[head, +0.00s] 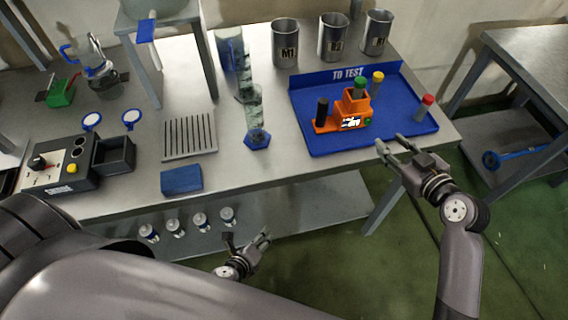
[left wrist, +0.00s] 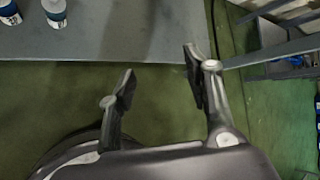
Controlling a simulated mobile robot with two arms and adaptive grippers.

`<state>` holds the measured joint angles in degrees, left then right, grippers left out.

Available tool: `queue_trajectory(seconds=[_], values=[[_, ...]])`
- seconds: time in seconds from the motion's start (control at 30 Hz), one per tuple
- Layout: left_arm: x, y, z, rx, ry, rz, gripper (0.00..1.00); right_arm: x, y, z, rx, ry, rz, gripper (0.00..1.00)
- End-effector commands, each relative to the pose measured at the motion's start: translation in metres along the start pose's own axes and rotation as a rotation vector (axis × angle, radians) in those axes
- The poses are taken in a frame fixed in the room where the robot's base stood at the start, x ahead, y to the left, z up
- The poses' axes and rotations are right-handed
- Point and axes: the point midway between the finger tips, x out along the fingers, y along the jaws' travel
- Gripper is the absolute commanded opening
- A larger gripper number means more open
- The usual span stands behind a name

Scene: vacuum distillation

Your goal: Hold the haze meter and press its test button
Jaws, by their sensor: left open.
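The orange haze meter (head: 336,122) stands in the blue "TO TEST" tray (head: 318,146), with a small lit display on its front. A small green spot, perhaps the test button (head: 368,121), shows at the display's right. My right gripper (head: 391,143) is open and empty at the tray's front right edge, a little right of the meter and apart from it. My left gripper (head: 267,238) is low in front of the table, well away from the meter. In the left wrist view its fingers (left wrist: 159,64) are spread with nothing between them.
Black, green, yellow (head: 377,80) and red-capped (head: 427,104) items are in or by the tray. Metal cups (head: 333,40) stand behind. A blue-based glass column (head: 257,138), slotted plate (head: 189,137) and blue block (head: 181,180) lie left. Small bottles (head: 200,221) stand on the lower shelf.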

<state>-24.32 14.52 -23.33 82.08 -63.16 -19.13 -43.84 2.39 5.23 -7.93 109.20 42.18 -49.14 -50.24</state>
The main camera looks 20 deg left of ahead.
Motion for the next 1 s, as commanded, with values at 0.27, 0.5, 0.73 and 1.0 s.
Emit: queue_trajectory(seconds=[0.27, 0.5, 0.73, 1.0], values=[[-0.062, -0.148, 0.037, 0.669, -0.233, -0.325, 0.46, 0.000, 0.000, 0.000, 0.000, 0.000, 0.000, 0.33], [-0.131, -0.238, 0.057, 1.046, -0.495, -0.483, 0.46, 0.000, 0.000, 0.000, 0.000, 0.000, 0.000, 0.33], [-0.132, -0.263, 0.117, 0.995, -0.580, -0.478, 0.46, 0.000, 0.000, 0.000, 0.000, 0.000, 0.000, 0.33], [-0.124, -0.276, 0.140, 0.966, -0.600, -0.477, 0.46, 0.000, 0.000, 0.000, 0.000, 0.000, 0.000, 0.33]])
